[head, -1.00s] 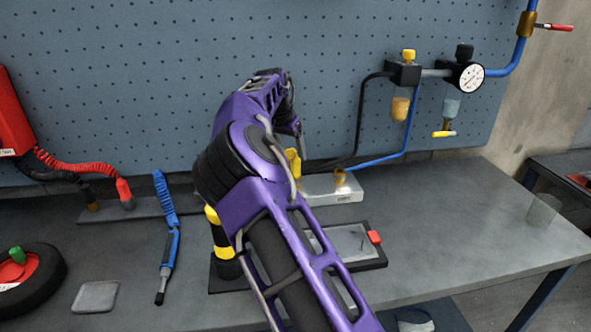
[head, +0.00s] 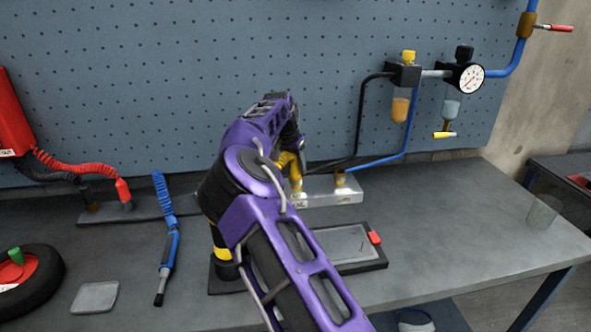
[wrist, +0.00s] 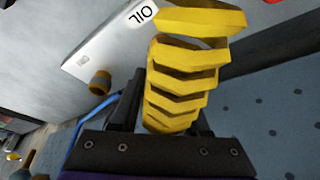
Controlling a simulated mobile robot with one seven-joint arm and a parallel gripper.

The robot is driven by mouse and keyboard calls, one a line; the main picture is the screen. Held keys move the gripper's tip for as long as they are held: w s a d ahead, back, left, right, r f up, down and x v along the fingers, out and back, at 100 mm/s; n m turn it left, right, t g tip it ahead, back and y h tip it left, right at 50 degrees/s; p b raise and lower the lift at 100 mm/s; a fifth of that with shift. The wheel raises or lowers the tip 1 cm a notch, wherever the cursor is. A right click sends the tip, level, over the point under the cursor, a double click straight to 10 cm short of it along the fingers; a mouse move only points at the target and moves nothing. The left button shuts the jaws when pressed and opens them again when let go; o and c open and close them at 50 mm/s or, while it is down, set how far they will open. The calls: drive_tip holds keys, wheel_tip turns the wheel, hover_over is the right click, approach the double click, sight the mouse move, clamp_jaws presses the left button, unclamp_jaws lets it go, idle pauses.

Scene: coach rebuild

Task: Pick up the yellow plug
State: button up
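A pale block (head: 330,190) labelled OIL at its left end lies at the back of the bench. It also shows in the wrist view (wrist: 105,45). A dull yellow fitting (head: 340,178) stands on its right part and shows in the wrist view (wrist: 100,82). Another yellow piece (head: 297,184) shows at its left part, close under my gripper. I cannot tell for certain which is the yellow plug. My gripper (head: 288,160) has yellow ribbed fingers, just above the block's left end. In the wrist view the fingers overlap and hide what lies behind them; their gap cannot be seen.
A black and a blue hose (head: 382,158) run from the pegboard regulator (head: 404,74) to the block. A dark tray (head: 350,248) lies in front. A blue coiled tool (head: 168,250) and a wheel (head: 40,280) are left. The bench's right side is mostly clear.

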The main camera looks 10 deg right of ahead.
clamp_jaws()
drive_tip(key=shift+r, duration=0.1)
wheel_tip(320, 180, up, 15)
drive_tip(key=p, duration=0.2)
idle(0.8)
